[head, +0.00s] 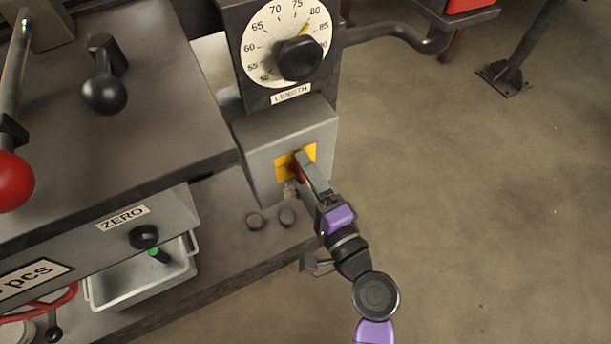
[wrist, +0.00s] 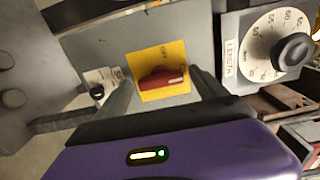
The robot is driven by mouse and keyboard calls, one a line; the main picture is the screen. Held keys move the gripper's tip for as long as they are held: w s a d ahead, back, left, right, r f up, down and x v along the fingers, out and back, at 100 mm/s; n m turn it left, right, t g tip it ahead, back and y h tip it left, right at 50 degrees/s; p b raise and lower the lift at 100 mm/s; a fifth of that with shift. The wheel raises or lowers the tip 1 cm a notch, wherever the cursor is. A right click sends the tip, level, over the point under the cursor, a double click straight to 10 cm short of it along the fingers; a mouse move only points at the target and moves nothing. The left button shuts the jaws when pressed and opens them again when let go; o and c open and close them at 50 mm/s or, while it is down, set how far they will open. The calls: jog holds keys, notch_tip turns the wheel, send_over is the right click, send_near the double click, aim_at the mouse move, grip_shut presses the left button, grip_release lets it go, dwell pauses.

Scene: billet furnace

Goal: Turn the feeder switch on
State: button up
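The feeder switch is a red handle on a square yellow plate (head: 282,167), set on the face of a grey box (head: 262,150) below the length dial. In the wrist view the red handle (wrist: 163,77) lies nearly level across the yellow plate (wrist: 152,58). My gripper (head: 304,170) is at the plate and partly covers the handle in the head view. In the wrist view my gripper (wrist: 163,88) has its fingers apart, one on each side of the handle. Gaps show on both sides; I cannot tell whether either finger touches it.
The length dial (head: 262,45) with a black knob (head: 299,59) stands just above the box. A ZERO panel (head: 175,207), a white bin (head: 130,285) and a red ball lever (head: 14,181) are left.

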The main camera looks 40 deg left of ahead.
jog(key=v, duration=0.7)
jog(key=shift+d, duration=0.4)
jog(key=shift+s, duration=0.1)
